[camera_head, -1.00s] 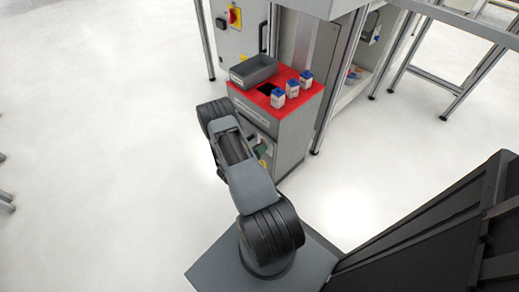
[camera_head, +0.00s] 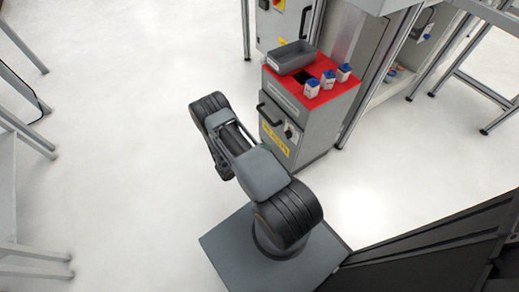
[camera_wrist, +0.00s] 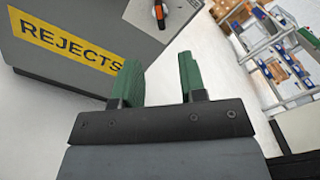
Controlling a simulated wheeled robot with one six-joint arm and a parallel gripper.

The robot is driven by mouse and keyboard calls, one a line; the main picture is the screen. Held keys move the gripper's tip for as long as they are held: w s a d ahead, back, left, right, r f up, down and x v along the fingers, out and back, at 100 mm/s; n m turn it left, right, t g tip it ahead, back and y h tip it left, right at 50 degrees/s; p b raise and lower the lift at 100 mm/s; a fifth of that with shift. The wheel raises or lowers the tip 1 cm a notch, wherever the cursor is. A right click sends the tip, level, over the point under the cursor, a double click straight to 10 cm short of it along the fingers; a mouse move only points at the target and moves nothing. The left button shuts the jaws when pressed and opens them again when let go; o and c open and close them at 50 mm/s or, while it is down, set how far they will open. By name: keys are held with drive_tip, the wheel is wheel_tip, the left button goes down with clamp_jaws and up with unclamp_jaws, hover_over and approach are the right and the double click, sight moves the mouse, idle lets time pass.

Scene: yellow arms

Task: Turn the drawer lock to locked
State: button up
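The drawer lock (camera_wrist: 158,14) is a knob with an orange mark on a pale plate, at the top edge of the wrist view and partly cut off. In the head view the lock (camera_head: 290,131) is a small dark knob on the front of the grey cabinet (camera_head: 312,137), right of a black handle (camera_head: 270,116). I cannot read its position. My gripper (camera_wrist: 159,78) has two green fingers spread apart with nothing between them. In the wrist view the lock lies beyond the fingertips, apart from them. My arm mostly hides the gripper in the head view.
A yellow REJECTS label (camera_wrist: 65,42) is on the cabinet front. A grey bin (camera_head: 291,57) and several blue-capped bottles stand on the red cabinet top (camera_head: 326,93). A metal frame (camera_head: 384,65) stands to the right. White floor (camera_head: 120,150) is clear at left.

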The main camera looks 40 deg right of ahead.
drive_tip(key=shift+a, duration=0.85)
